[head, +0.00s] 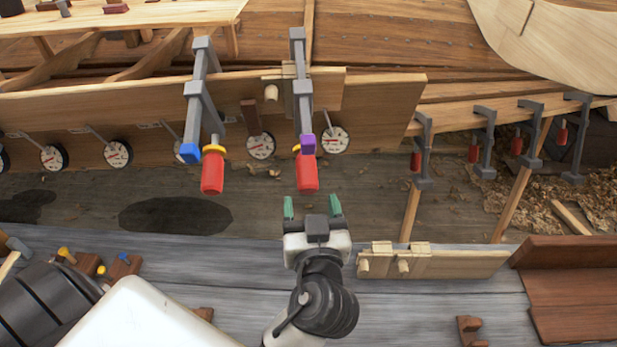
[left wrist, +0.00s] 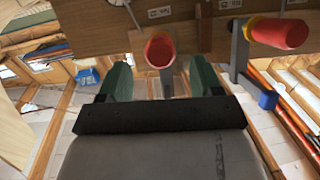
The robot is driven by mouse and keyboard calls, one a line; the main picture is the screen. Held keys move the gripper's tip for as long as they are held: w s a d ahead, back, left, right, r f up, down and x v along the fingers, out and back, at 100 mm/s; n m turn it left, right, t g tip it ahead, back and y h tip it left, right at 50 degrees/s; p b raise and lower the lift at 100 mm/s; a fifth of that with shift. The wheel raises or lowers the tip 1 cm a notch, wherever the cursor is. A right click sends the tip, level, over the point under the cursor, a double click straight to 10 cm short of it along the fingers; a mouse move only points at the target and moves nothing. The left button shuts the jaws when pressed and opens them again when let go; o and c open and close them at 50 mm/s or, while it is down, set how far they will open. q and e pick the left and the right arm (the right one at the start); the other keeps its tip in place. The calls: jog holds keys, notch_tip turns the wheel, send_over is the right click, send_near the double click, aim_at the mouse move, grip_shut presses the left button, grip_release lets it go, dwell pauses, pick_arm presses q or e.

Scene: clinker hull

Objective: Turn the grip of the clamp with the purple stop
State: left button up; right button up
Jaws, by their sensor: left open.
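The clamp with the purple stop (head: 308,144) hangs on the plank edge of the hull, its red grip (head: 307,173) pointing down. In the left wrist view this red grip (left wrist: 160,48) shows end-on, ahead of and between the green fingertips. My left gripper (head: 312,207) is open and empty, just below the grip in the head view, with a small gap left. The purple stop cannot be made out in the left wrist view. A similar clamp with a blue stop (head: 190,153) and red grip (head: 212,172) hangs to the left. My right gripper is not in view.
Round dial gauges (head: 261,146) line the plank, one (head: 335,140) close right of the purple-stop clamp. Smaller clamps (head: 485,145) hang further right. A grey bench (head: 440,300) in front bears a light wooden piece (head: 450,265) right of my left arm.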

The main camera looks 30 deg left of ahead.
aim_at(309, 191)
pick_arm(q)
jog(key=x, duration=0.6)
jog(key=shift+w+a+p, duration=0.2)
jog(key=shift+p, duration=0.2)
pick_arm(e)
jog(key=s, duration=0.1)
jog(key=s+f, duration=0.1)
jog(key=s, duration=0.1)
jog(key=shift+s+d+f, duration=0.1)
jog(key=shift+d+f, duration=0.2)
pick_arm(q)
jog(key=c, duration=0.9)
